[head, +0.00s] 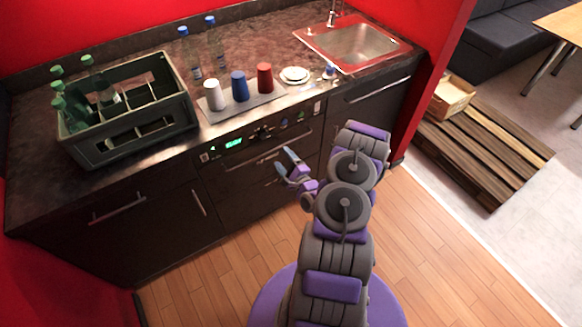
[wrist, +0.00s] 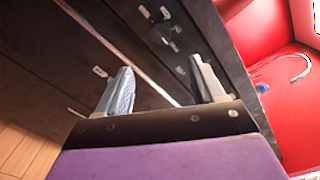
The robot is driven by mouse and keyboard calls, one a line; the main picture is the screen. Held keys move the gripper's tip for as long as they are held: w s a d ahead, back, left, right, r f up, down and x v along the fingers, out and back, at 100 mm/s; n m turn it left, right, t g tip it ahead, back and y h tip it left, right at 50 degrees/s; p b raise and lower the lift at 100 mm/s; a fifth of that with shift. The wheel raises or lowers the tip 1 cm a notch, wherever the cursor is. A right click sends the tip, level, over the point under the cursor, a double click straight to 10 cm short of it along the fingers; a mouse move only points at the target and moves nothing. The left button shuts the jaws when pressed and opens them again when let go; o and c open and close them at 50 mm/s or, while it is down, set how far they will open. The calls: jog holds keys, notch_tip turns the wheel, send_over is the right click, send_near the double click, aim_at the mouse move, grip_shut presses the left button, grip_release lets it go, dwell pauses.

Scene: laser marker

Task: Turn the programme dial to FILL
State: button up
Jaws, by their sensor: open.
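The programme dial (head: 264,134) is a dark round knob on the black front panel below the counter, right of a green lit display (head: 234,143). In the wrist view, a dark round knob (wrist: 162,33) with small white labels around it shows near the top, beyond my fingers; it looks like the same dial. My gripper (head: 286,162) is in front of and below the panel, apart from the dial. Its two blue-grey fingers are spread with nothing between them in the wrist view (wrist: 162,88). The label text and the dial's pointer are too small to read.
A long handle (head: 268,157) runs below the panel. On the counter stand a bottle crate (head: 125,143), white, blue and red cups, two bottles and a red-rimmed sink (head: 392,57). A wooden pallet (head: 500,165) lies at the right. The wooden floor before the cabinets is clear.

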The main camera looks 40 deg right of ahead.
jog(key=shift+p+v, duration=0.45)
jog(key=shift+v, duration=1.95)
